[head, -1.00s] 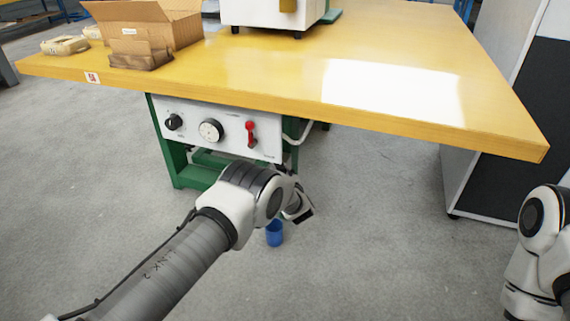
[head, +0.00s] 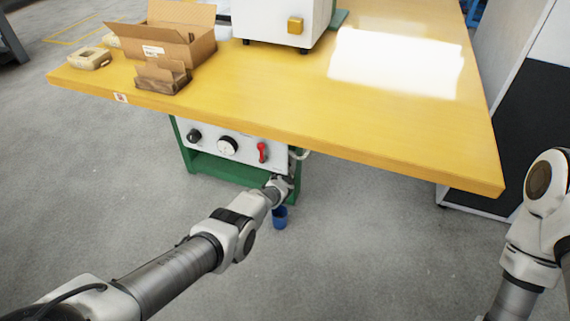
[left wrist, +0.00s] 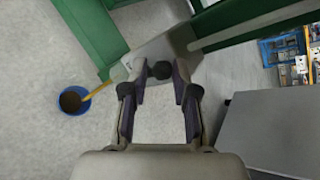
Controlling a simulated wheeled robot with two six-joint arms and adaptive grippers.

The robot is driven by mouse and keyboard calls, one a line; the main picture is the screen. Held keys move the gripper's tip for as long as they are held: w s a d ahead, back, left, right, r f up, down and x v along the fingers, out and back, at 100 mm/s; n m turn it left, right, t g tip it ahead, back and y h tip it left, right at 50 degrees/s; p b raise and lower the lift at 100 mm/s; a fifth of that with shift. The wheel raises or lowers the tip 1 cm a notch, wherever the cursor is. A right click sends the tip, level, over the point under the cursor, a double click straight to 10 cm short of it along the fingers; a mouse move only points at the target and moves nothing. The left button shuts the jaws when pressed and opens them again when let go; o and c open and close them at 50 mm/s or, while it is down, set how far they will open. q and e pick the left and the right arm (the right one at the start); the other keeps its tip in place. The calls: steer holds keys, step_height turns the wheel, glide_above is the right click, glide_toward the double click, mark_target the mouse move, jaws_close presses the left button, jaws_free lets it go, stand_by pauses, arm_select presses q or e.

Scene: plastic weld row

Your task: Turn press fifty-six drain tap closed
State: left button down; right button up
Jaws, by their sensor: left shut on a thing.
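The press is a green frame (head: 224,170) with a pale control panel (head: 215,143) under the yellow table. My left gripper (head: 282,184) is at the press's lower right side, above a blue bucket (head: 280,217). In the left wrist view, my left gripper (left wrist: 161,72) is shut on a small part at the pale end of the press, which I take to be the drain tap; the fingers hide most of it. A thin yellow piece or stream (left wrist: 97,91) runs from there to the blue bucket (left wrist: 73,99), which looks dark inside. My right gripper is out of view.
The yellow table (head: 400,140) overhangs the press and my left arm's reach. It carries an open cardboard box (head: 170,38) and a white machine (head: 275,20). A dark and white cabinet (head: 515,110) stands at the right. The floor in front is clear.

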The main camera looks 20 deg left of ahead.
arm_select(q)
steer(key=shift+a+n, duration=0.3)
stand_by(0.4)
steer(key=c, duration=1.1)
jaws_free()
steer(key=shift+o, duration=1.3)
steer(key=shift+f, duration=0.1)
